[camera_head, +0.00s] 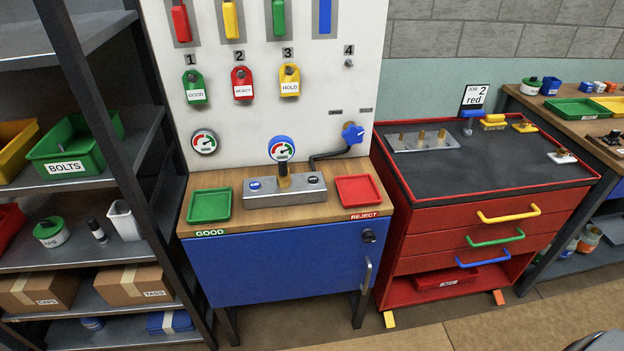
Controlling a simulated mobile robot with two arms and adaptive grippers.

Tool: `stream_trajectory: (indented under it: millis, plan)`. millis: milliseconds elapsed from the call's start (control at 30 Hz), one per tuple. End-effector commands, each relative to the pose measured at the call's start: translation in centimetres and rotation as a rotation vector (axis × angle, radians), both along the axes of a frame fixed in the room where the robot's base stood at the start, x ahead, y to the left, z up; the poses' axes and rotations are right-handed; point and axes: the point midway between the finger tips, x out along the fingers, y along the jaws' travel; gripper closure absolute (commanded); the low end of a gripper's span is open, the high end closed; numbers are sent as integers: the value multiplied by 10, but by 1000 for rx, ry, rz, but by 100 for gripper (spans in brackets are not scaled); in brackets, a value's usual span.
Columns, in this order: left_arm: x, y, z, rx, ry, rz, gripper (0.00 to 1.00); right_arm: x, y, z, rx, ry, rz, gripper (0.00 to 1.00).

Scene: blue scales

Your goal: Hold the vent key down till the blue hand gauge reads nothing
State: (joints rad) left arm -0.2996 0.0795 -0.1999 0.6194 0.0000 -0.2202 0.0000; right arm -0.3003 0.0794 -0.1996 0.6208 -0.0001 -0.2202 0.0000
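The blue-rimmed gauge (281,148) stands upright on a brass fitting (285,181) on a grey metal block (262,198) on the wooden bench top. Its dial has coloured bands, and its needle reading is too small to tell surely. A blue key (254,185) with white lettering is on the block's left, and a dark key (312,180) is on its right. I cannot read which one is the vent key. Neither of my grippers is in view, and nothing is touching the gauge or keys.
A green tray (209,205) and a red tray (359,190) flank the block. A blue valve (352,133) on the white panel has a dark hose running toward the block. Another gauge (204,142) hangs on the panel. Shelves stand left, a red drawer cabinet (480,230) right.

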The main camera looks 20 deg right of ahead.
Motion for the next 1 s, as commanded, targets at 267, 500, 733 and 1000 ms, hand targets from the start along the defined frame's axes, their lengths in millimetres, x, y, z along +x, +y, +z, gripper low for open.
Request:
stream_trajectory:
  millis: [267, 500, 733, 1000]
  plan:
    - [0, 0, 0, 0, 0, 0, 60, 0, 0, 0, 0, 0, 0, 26]
    - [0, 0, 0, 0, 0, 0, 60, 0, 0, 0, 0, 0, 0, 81]
    - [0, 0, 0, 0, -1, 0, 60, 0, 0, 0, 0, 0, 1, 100]
    - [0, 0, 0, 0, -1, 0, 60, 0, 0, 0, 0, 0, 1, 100]
